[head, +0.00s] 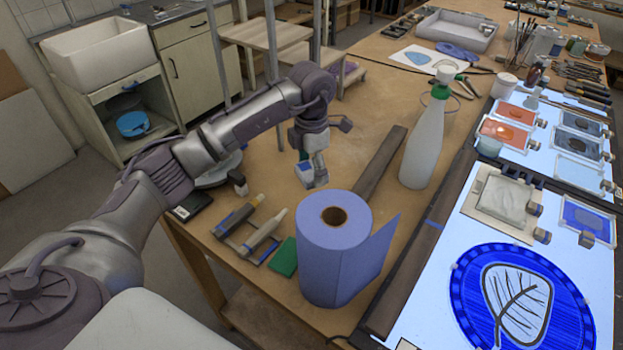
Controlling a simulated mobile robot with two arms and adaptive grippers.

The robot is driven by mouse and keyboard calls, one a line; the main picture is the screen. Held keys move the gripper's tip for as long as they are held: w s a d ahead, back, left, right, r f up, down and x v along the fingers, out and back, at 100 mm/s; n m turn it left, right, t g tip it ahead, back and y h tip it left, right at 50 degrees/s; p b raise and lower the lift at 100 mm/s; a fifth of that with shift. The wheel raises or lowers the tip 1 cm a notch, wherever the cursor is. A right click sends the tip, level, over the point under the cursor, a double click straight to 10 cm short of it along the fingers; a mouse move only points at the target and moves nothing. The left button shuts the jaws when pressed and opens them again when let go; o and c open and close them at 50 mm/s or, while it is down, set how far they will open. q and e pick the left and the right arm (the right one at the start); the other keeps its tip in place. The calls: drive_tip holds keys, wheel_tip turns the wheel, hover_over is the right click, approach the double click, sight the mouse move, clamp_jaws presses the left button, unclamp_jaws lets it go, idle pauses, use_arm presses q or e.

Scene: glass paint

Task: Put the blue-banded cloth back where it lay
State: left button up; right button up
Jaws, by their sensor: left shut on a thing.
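My left arm comes in from the left and reaches over the wooden table. My left gripper (314,172) points down behind the paper roll and is shut. Between its fingers is a small pale piece with blue on it, which looks like the blue-banded cloth (305,173). The fingers hide part of it. I cannot tell whether its lower edge touches the table. My right gripper is not in view.
A blue paper roll (335,250) stands upright in front of the gripper. Tools and a green pad (284,257) lie at the near left. Lit glass panels fill the right side.

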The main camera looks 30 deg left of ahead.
use_arm(q)
drive_tip(key=shift+f+b, duration=1.45)
drive_tip(key=shift+f, duration=1.1)
drive_tip(key=shift+f+b, duration=0.6)
drive_tip(key=o, duration=1.1)
